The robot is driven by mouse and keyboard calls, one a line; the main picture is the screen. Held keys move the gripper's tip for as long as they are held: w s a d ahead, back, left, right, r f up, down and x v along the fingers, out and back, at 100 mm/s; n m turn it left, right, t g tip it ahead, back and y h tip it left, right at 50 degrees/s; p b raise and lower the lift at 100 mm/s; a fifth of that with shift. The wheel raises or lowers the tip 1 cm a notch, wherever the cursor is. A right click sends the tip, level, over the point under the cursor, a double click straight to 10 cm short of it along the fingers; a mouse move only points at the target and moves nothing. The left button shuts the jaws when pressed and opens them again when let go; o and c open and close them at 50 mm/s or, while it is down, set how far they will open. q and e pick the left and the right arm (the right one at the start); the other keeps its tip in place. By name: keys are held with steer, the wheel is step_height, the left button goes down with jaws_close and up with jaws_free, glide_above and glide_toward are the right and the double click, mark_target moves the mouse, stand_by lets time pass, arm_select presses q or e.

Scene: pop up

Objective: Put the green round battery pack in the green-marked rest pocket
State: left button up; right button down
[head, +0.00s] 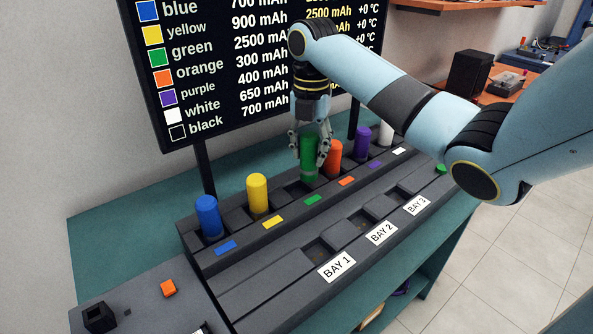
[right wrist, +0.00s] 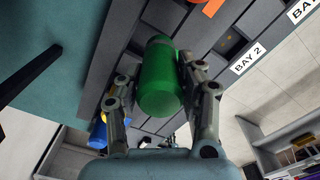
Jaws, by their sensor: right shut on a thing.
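The green round battery pack (head: 309,158) stands upright in my right gripper (head: 311,160), which is shut on it. In the right wrist view the pack (right wrist: 160,80) sits between the two fingers of the gripper (right wrist: 160,98). In the head view its lower end is at the green-marked rest pocket (head: 295,190), behind the green label (head: 313,199). I cannot tell whether that end is just above the pocket or slightly inside it. My left gripper is not in view.
Blue (head: 208,216), yellow (head: 257,194), orange (head: 334,157), purple (head: 362,141) and white (head: 385,133) packs stand along the same rack. The orange one is close beside the right gripper. Three labelled bays lie in front. A display board (head: 240,60) stands behind.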

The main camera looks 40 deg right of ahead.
steer(key=f, duration=0.1)
steer(key=w+a+f, duration=0.1)
steer(key=f, duration=0.3)
steer(key=shift+w+a+f, duration=0.15)
steer(key=shift+w+a, duration=0.15)
steer(key=shift+w, duration=0.05)
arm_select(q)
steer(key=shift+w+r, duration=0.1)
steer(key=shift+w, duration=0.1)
arm_select(e)
steer(key=shift+f, duration=0.15)
steer(key=c, duration=0.8)
jaws_free()
steer(key=shift+f, duration=0.1)
